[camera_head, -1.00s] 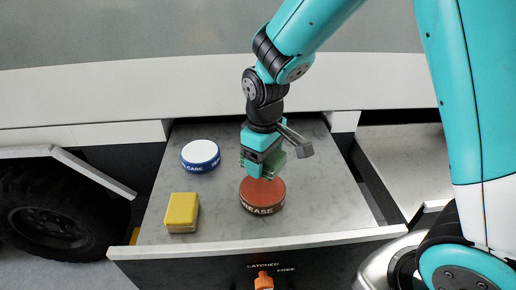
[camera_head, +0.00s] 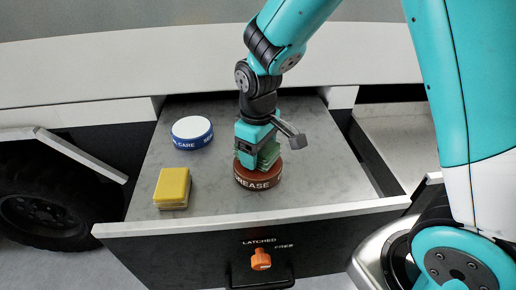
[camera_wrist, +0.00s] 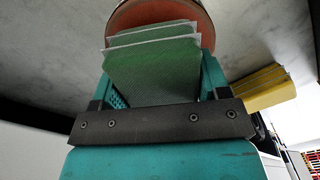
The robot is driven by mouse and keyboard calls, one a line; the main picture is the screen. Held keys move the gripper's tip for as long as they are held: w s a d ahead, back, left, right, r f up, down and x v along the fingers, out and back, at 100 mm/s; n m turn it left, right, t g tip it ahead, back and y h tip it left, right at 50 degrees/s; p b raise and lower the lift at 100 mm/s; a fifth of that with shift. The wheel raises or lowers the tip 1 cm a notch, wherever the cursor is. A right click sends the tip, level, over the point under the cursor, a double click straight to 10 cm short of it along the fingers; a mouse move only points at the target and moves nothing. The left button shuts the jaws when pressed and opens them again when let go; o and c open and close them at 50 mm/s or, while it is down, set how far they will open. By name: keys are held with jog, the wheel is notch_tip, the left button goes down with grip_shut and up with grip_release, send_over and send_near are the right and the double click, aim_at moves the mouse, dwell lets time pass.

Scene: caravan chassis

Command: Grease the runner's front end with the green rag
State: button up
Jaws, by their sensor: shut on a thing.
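My gripper (camera_head: 257,158) is shut on the folded green rag (camera_head: 269,152), which also fills the middle of the wrist view (camera_wrist: 155,70) between the two teal fingers. The rag is right over the round red-brown tin marked GREASE (camera_head: 258,183), at or very near its top; I cannot tell if they touch. The tin also shows beyond the rag in the wrist view (camera_wrist: 160,13). The tin stands on the grey top of the pulled-out drawer (camera_head: 320,180). I cannot make out the runner or its front end.
A white-topped tin with a blue band (camera_head: 192,133) stands at the drawer's back left. The drawer's right side is clear.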

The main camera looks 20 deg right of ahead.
jog(key=shift+f+b, duration=0.3)
jog(key=shift+f, duration=0.25)
dwell(1.6)
jog(key=shift+r, duration=0.1)
notch_tip(320, 180, up, 7)
jog(key=p, duration=0.6)
dwell(0.8)
